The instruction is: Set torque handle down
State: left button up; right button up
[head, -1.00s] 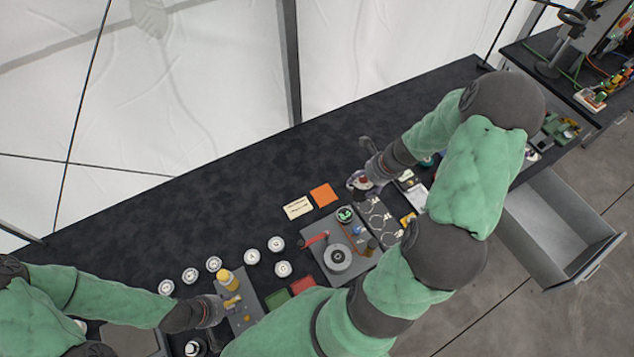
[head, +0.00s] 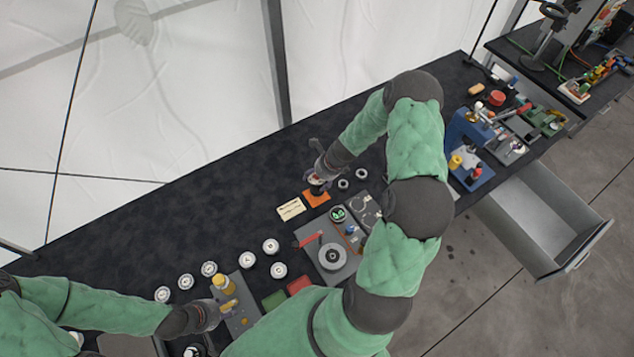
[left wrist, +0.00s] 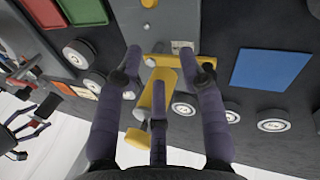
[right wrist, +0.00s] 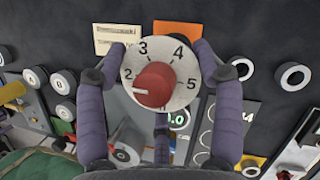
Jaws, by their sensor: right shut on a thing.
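The torque handle (right wrist: 183,62) shows its end in the right wrist view, a white numbered dial with a red knob. My right gripper (head: 318,172) is shut on it, with fingers on both sides of the dial. In the head view the handle is a dark shape over the orange square (head: 312,198); I cannot tell whether it touches the surface. My left gripper (left wrist: 170,62) is open around a yellow cylindrical piece (left wrist: 162,85) at a grey block; in the head view this gripper (head: 222,303) is at lower left.
A cream label card (head: 291,209) lies left of the orange square. A grey fixture with a round spool (head: 333,256) stands in front, and white rings (head: 361,173) lie to the right. Several white round pieces (head: 209,269) are at left. The back of the black bench is clear.

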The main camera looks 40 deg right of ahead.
pick_arm(q)
jog(key=shift+f+b, duration=0.45)
pick_arm(e)
notch_tip(320, 180, down, 3)
jog(key=shift+w+f, duration=0.15)
jog(key=shift+f, duration=0.05)
pick_arm(q)
jog(key=shift+f, duration=0.15)
pick_arm(e)
jog(key=shift+f, duration=0.1)
jog(key=o, duration=1.7)
jog(key=shift+a, duration=0.1)
